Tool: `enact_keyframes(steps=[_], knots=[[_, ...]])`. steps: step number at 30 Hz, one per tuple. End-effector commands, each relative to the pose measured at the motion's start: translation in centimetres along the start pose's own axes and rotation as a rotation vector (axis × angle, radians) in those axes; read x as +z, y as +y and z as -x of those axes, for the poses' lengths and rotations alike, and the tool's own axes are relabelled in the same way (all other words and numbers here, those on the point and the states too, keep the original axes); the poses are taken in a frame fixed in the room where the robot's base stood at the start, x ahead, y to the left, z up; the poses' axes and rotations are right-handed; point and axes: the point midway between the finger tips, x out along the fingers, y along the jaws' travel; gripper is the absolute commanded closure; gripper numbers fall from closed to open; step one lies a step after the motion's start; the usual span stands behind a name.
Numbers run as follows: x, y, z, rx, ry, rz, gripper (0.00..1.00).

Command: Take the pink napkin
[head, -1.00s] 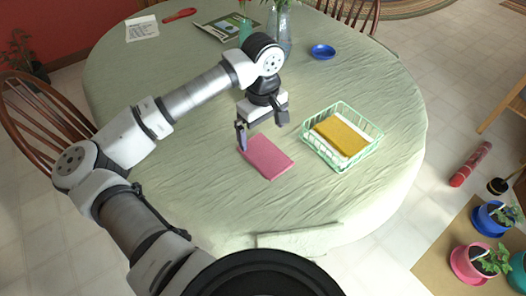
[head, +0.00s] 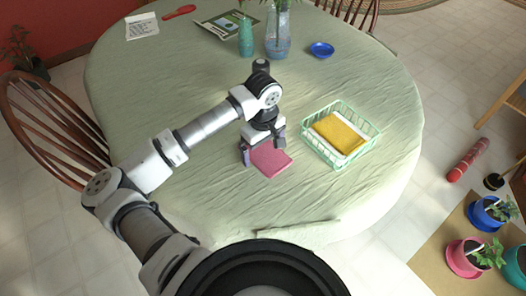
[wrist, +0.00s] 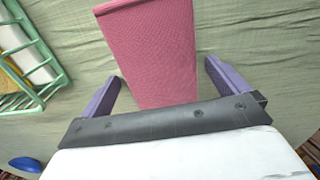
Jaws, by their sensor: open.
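The pink napkin (head: 271,160) lies folded flat on the green tablecloth, left of the wire basket. It also shows in the wrist view (wrist: 152,50), its near part between my two fingers. My gripper (head: 262,156) is open at the napkin's far left end, one finger to each side of it. In the wrist view my gripper (wrist: 165,85) has a gap between each finger and the napkin's edges. Part of the napkin is hidden under my gripper in both views.
A green wire basket (head: 309,151) with yellow and white napkins stands close on the right. A blue bowl (head: 322,49) and two vases (head: 278,45) stand farther back. A pale folded cloth (head: 298,233) lies at the table's front edge. The table's left side is clear.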

Motion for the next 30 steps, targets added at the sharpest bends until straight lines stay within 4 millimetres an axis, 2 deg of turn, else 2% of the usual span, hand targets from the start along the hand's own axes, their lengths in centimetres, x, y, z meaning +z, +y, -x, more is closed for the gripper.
enact_keyframes(steps=[1,11,19,23,26,30], knots=[[0.0,0.0,0.0,0.000,0.000,0.000,0.04],[0.0,0.0,0.0,0.000,0.000,0.000,0.46],[0.0,0.0,0.2,0.001,0.000,0.000,0.46],[-0.1,0.0,0.9,0.001,0.002,0.001,0.46],[-0.1,0.0,2.1,0.001,0.004,0.000,0.46],[-0.1,0.1,5.4,0.002,0.007,-0.001,0.46]])
